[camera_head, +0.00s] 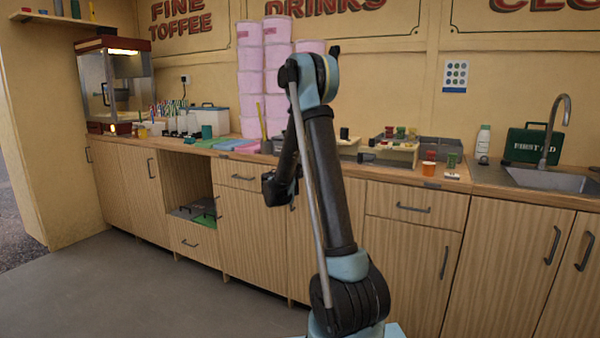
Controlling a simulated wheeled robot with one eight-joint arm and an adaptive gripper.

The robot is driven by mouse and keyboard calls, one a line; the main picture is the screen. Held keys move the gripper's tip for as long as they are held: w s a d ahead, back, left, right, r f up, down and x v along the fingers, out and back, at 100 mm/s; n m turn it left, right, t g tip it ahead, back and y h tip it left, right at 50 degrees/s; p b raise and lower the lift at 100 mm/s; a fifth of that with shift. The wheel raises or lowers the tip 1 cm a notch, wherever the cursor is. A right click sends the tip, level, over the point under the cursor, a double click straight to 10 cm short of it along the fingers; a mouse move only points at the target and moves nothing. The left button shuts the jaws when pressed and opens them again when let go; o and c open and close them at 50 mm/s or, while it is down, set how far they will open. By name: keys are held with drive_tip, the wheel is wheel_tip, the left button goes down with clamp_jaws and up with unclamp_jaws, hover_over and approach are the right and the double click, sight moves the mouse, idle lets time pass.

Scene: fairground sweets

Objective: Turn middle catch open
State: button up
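I cannot pick out the middle catch for certain. My arm stands in front of the cupboards and hides part of the counter. Its dark end, my gripper (275,188), hangs low before the cupboard fronts, left of my upper arm and below the counter top. Its fingers cannot be made out, and nothing is clearly held.
The wooden counter (330,172) runs along the wall. Pink tubs (250,82) are stacked on it behind my arm. A popcorn machine (116,82) stands left, and a sink (555,181) and green first aid case (533,145) right. The grey floor (130,290) at left is clear.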

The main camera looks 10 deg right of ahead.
drive_tip(key=shift+s, duration=0.1)
drive_tip(key=v, duration=1.1)
drive_tip(key=shift+s+a, duration=0.25)
drive_tip(key=shift+s, duration=0.05)
drive_tip(key=s+d+f+m+g+y, duration=0.1)
drive_tip(key=s+d+f+m+g, duration=0.2)
drive_tip(key=s+d, duration=0.55)
drive_tip(key=s+d+m+g+y, duration=0.25)
drive_tip(key=s+d+g, duration=0.25)
drive_tip(key=s, duration=0.7)
drive_tip(key=s+a+f+m+g+y, duration=0.1)
drive_tip(key=s+a+f+y, duration=0.1)
drive_tip(key=s, duration=0.6)
drive_tip(key=s+a+f+m+g+y, duration=0.2)
drive_tip(key=s+f, duration=0.3)
drive_tip(key=s, duration=0.4)
drive_tip(key=s+a+f+m+g+y, duration=0.1)
drive_tip(key=s+a+f+m+y, duration=0.1)
drive_tip(key=s, duration=0.6)
drive_tip(key=shift+s+a+f+y, duration=0.35)
drive_tip(key=shift+a+f+y, duration=0.25)
drive_tip(key=shift+f, duration=0.15)
